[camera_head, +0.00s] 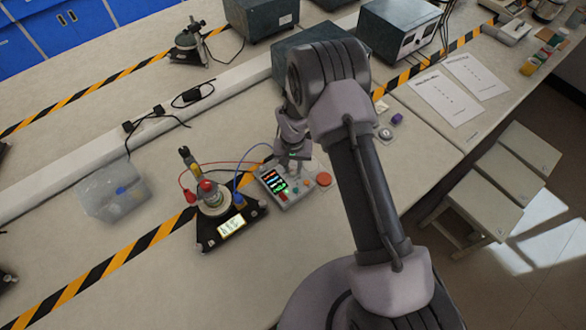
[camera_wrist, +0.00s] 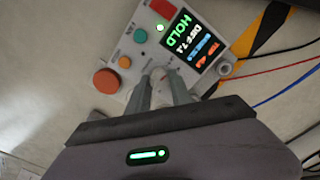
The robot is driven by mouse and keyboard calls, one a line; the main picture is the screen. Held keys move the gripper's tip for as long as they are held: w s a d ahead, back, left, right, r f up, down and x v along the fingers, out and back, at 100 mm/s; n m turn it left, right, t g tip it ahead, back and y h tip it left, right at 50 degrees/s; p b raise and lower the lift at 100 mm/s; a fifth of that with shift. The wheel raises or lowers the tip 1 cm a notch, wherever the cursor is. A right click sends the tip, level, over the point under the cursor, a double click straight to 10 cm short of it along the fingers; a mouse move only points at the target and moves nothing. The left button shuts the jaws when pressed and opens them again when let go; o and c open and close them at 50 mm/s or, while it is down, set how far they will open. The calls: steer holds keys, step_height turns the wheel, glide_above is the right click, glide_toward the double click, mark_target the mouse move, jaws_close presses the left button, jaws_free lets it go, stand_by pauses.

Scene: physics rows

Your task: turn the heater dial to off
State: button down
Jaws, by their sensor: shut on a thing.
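The heater control box (camera_head: 291,202) is a small grey unit on the bench, with a lit display. In the wrist view its panel shows a screen (camera_wrist: 197,38) reading HOLD in green, a large orange button (camera_wrist: 107,81), a small teal button (camera_wrist: 140,35) and a red piece (camera_wrist: 162,8). My gripper (camera_wrist: 160,80) reaches down to the panel and is shut on a pale dial (camera_wrist: 158,72) between its fingertips. The fingers cover most of the dial, so its pointer and setting cannot be read. In the head view my gripper (camera_head: 294,165) is over the box, partly hidden by my arm.
Left of the box stands a black-based device (camera_head: 213,211) with red and blue cables. Yellow-black tape (camera_head: 105,260) crosses the bench. Grey instruments (camera_head: 398,32) stand behind; papers (camera_head: 432,97) lie at right.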

mark_target(293, 169)
steer(key=shift+n, duration=0.6)
steer(key=shift+b, duration=0.35)
steer(key=c, duration=1.1)
jaws_free()
steer(key=shift+c, duration=0.2)
step_height(293, 169, up, 18)
steer(key=p, duration=0.2)
steer(key=shift+f, duration=0.25)
